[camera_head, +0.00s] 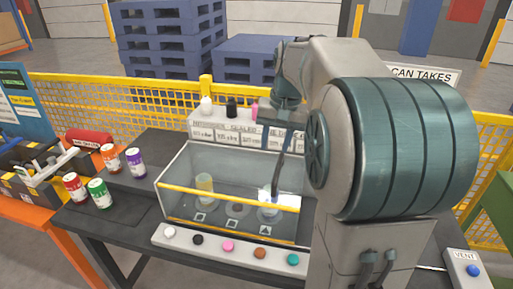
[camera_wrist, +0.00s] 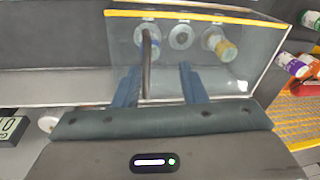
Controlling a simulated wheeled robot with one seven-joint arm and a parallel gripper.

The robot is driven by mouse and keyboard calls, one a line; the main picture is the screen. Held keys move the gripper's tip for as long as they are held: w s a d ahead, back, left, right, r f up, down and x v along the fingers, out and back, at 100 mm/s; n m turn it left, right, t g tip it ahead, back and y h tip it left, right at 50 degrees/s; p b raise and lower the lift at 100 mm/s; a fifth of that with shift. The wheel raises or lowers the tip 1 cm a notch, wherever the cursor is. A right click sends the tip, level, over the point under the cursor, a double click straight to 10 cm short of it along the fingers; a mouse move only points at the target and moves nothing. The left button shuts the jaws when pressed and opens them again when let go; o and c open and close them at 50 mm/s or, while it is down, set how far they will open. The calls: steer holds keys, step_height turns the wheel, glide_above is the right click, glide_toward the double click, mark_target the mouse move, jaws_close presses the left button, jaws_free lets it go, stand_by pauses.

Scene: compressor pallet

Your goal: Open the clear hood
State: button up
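The clear hood (camera_head: 230,197) is a transparent box with a yellow strip along its front edge. It sits closed over the station on the dark bench, and its yellow strip also shows in the wrist view (camera_wrist: 210,17). Through it I see a yellow-topped piece (camera_head: 204,184), a ring-shaped seat (camera_head: 237,208) and a pale piece at the right. My gripper (camera_wrist: 160,84) is open behind and above the hood's back part, with two blue fingers apart. A dark, thin curved strip (camera_wrist: 148,60) shows between them; I cannot tell whether they touch it. My arm hides the hood's right side in the head view.
Several coloured buttons (camera_head: 228,246) line the front panel. Several cans (camera_head: 100,190) stand on the left. Small bottles (camera_head: 231,107) stand on a labelled box behind the hood. A vent button box (camera_head: 466,268) is at the right. Yellow mesh fencing (camera_head: 110,97) runs behind.

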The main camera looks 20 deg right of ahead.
steer(key=m, duration=0.2)
glide_toward(279, 165)
steer(key=shift+y, duration=0.4)
steer(key=x, duration=0.8)
steer(key=shift+d+f, duration=0.25)
jaws_close()
